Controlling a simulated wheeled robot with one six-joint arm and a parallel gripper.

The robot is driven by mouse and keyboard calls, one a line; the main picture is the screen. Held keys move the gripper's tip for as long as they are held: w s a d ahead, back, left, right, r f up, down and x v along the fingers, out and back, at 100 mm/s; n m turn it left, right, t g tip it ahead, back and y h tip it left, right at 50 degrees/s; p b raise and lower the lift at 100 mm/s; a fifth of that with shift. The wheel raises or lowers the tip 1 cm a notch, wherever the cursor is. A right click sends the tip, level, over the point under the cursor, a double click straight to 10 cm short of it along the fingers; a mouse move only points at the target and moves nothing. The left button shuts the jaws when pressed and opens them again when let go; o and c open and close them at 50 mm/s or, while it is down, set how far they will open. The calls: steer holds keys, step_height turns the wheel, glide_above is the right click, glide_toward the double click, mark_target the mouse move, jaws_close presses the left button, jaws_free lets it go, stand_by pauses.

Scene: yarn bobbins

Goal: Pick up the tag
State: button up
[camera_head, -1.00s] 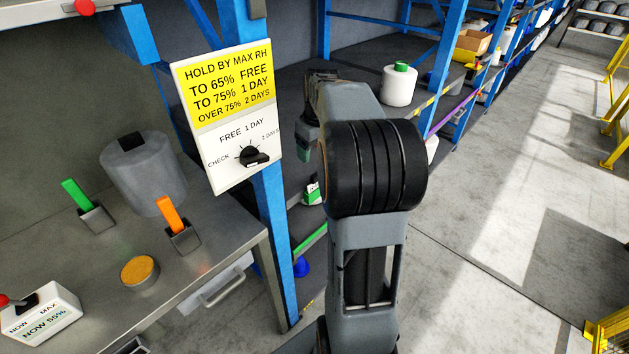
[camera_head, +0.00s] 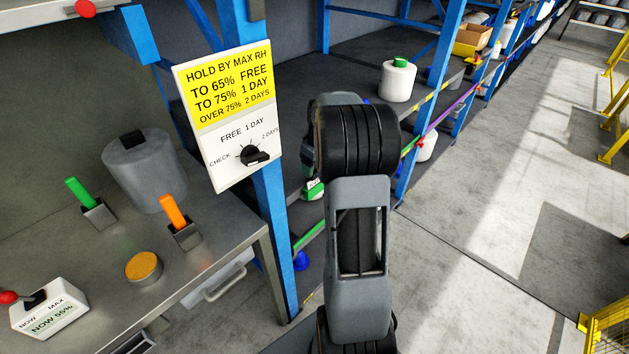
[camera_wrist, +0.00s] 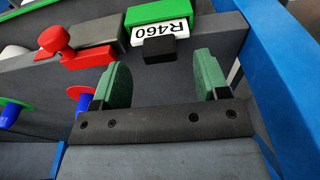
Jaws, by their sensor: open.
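A green tag (camera_wrist: 160,10) with a white "R460" label and a black tab in front stands on the dark shelf in the wrist view. It also shows small in the head view as a green and white piece (camera_head: 314,189), left of my arm. My gripper (camera_wrist: 162,78) is open, with its two green fingertips apart and nothing between them. The black tab lies just beyond the gap between the fingertips, and the tag is past their tips. In the head view my arm hides the gripper.
A red knobbed piece (camera_wrist: 58,45) sits left of the tag, with blue pegs lower left. A blue post (camera_wrist: 285,40) stands close on the right. In the head view, a bench at left holds an orange tag (camera_head: 173,212) and a green tag (camera_head: 79,195) in holders.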

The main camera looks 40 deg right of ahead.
mark_target(315, 171)
steer(key=shift+w+f, duration=0.15)
steer(key=shift+f, duration=0.7)
steer(key=shift+w+f, duration=0.1)
steer(key=shift+f, duration=0.75)
steer(key=shift+c, duration=0.2)
steer(key=c, duration=1)
steer(key=shift+o, duration=0.2)
steer(key=shift+r+p, duration=0.15)
steer(key=shift+p, duration=0.2)
steer(key=shift+r, duration=0.3)
steer(key=r+p, duration=0.2)
steer(key=r, duration=0.1)
steer(key=shift+s+a+r, duration=0.1)
steer(key=shift+s+a, duration=0.1)
steer(key=s+a+r+p, duration=0.3)
steer(key=s+a+r, duration=0.4)
steer(key=s+r, duration=0.2)
steer(key=shift+s+a, duration=0.3)
steer(key=shift+s, duration=0.8)
